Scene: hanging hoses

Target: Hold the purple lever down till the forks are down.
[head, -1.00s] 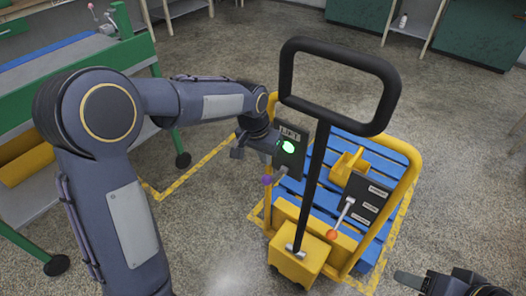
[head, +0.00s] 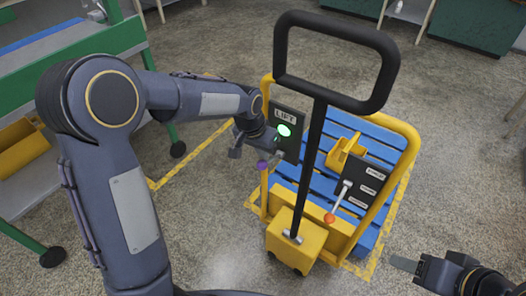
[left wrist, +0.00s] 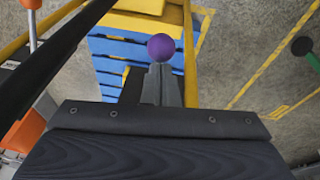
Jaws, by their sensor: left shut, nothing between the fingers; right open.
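The purple lever's round knob (head: 262,165) sits beside the dark LIFT panel (head: 287,118) with a lit green light, on the left of the yellow pallet truck (head: 297,240). My left gripper (head: 238,150) is shut and empty, just up and left of the knob. In the left wrist view, the purple knob (left wrist: 161,47) shows right past the closed fingertips (left wrist: 161,72); I cannot tell whether they touch. My right gripper (head: 408,266) is open, at the lower right, away from the truck. The forks are hidden under the blue pallet (head: 345,135).
The truck's black loop handle (head: 320,95) rises right of the panel. A second panel (head: 365,185) carries an orange-knobbed lever (head: 330,218). A yellow bin (head: 345,152) sits on the pallet. A green bench (head: 90,50) stands at the left. The floor at lower right is mostly clear.

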